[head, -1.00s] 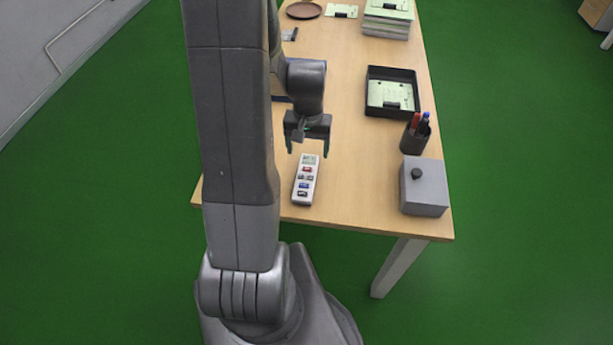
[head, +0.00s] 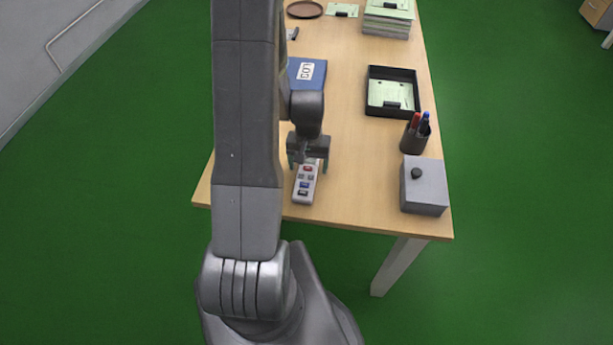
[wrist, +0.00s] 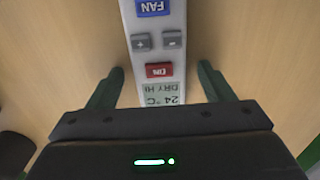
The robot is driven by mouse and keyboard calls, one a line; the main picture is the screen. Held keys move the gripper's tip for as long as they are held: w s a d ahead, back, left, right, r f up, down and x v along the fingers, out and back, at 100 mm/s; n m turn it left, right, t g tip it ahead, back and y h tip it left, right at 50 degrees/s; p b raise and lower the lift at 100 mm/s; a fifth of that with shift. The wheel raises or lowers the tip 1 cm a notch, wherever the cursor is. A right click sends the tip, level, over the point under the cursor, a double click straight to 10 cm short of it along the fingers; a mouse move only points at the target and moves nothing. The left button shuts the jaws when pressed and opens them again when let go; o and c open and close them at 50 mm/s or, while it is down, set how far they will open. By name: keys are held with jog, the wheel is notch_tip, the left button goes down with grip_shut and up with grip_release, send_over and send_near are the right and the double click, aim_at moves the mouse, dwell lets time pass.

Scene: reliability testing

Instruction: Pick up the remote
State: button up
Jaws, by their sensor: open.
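The remote (head: 304,187) is white with a small display and red, grey and blue buttons. It lies on the wooden table near the front edge. My gripper (head: 308,170) is open over the remote's display end and hides part of it in the head view. In the wrist view the remote (wrist: 157,55) runs between the two fingers of my gripper (wrist: 162,78), with a gap on each side. Its display, red ON button and blue FAN button show there. The fingers do not touch it.
A grey box with a black knob (head: 424,187) stands at the table's right front corner. Behind it are a pen cup (head: 415,141) and a black tray (head: 393,72). A blue book (head: 308,73) lies behind my gripper. The table (head: 360,190) is clear between remote and box.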

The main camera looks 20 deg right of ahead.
jog(key=c, duration=1.2)
jog(key=shift+c, duration=0.2)
